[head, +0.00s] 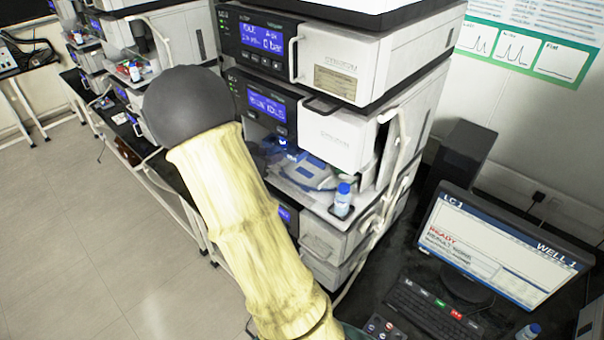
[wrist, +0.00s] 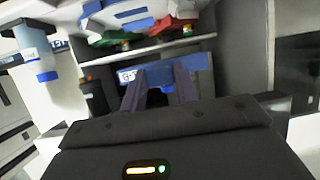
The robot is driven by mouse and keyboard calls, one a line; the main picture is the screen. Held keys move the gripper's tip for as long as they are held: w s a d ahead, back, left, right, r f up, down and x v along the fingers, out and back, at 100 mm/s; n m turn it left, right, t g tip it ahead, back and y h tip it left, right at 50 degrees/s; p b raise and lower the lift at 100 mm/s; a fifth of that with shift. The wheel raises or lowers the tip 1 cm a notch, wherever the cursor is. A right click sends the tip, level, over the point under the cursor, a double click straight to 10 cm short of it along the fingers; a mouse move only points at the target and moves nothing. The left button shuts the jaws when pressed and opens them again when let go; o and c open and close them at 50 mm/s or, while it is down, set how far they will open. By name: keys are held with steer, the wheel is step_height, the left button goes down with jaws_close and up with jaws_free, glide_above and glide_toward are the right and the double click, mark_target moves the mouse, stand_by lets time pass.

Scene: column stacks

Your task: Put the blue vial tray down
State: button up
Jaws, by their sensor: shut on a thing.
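The blue vial tray (wrist: 203,62) is in front of my gripper (wrist: 158,92) in the wrist view, with a pale label on its face. The gripper's two fingers are shut on its near edge. In the head view, blue and pale parts (head: 312,176) show in the open bay of the middle instrument; I cannot tell how much of this is the tray. My arm hides most of the gripper there. Whether the tray rests on the bay floor or hangs just above it cannot be told.
A blue-capped bottle (head: 342,201) stands on the ledge right of the bay. Stacked instruments (head: 335,60) rise around it, with white tubing at the right. A monitor (head: 500,250) and keyboard (head: 430,305) are on the dark bench. In the wrist view, a dark bottle (wrist: 95,97) stands left of the fingers.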

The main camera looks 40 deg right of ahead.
mark_target(297, 150)
steer(key=shift+m+g, duration=0.3)
steer(key=s+d, duration=0.1)
steer(key=s+d+r, duration=0.1)
steer(key=s+d, duration=0.1)
steer(key=shift+f+p, duration=0.65)
steer(key=shift+f, duration=2.25)
steer(key=shift+f, duration=0.1)
steer(key=shift+f+p, duration=0.65)
steer(key=shift+f, duration=1.35)
